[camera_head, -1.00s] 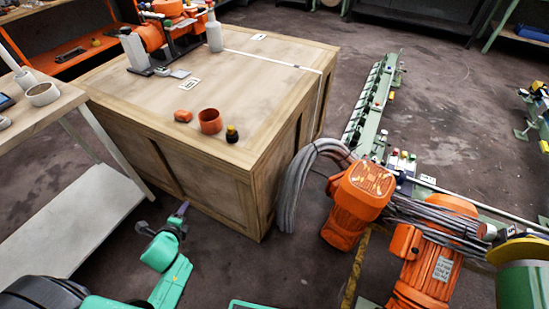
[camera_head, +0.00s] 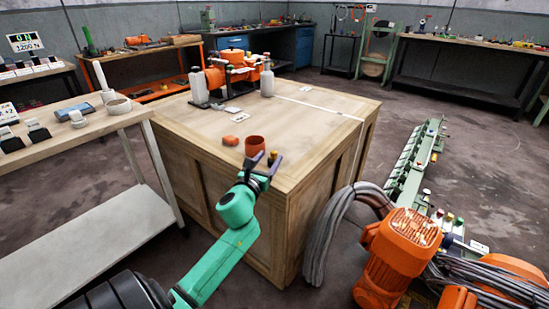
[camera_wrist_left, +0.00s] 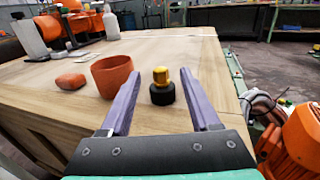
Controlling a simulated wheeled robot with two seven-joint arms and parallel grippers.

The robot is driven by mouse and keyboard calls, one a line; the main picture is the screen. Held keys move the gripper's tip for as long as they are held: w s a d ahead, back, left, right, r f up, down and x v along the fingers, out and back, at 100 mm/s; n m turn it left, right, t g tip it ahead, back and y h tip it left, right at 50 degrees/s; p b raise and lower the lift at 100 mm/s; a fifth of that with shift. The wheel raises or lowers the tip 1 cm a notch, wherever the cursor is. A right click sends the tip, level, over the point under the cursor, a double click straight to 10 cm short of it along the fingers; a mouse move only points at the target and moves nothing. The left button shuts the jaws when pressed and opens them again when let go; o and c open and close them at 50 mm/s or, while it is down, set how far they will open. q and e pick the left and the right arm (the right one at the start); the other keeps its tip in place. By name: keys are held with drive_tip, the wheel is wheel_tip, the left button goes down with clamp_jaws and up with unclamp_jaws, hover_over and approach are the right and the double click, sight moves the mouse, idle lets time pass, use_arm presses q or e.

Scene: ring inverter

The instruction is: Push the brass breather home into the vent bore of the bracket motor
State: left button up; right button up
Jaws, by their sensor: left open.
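The brass breather (camera_wrist_left: 161,76), gold on top with a black lower part, stands upright on the wooden crate (camera_wrist_left: 60,118) near its front edge. In the head view the breather (camera_head: 273,156) shows small at my left gripper (camera_head: 263,160). In the left wrist view my left gripper (camera_wrist_left: 159,75) is open, with its two purple fingers to either side of the breather, not closed on it. An orange motor (camera_head: 232,66) on dark mounts stands at the back of the crate; its vent bore cannot be made out. My right gripper is out of view.
An orange cup (camera_head: 255,145) and a small orange block (camera_head: 231,140) sit left of the breather. Thick grey cables (camera_head: 330,230) and another orange motor (camera_head: 402,242) lie right of the crate. The crate's right top is mostly clear.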

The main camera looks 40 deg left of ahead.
sight(272, 155)
use_arm(q)
drive_tip(key=x, duration=0.4)
drive_tip(key=shift+w+f, duration=0.2)
clamp_jaws()
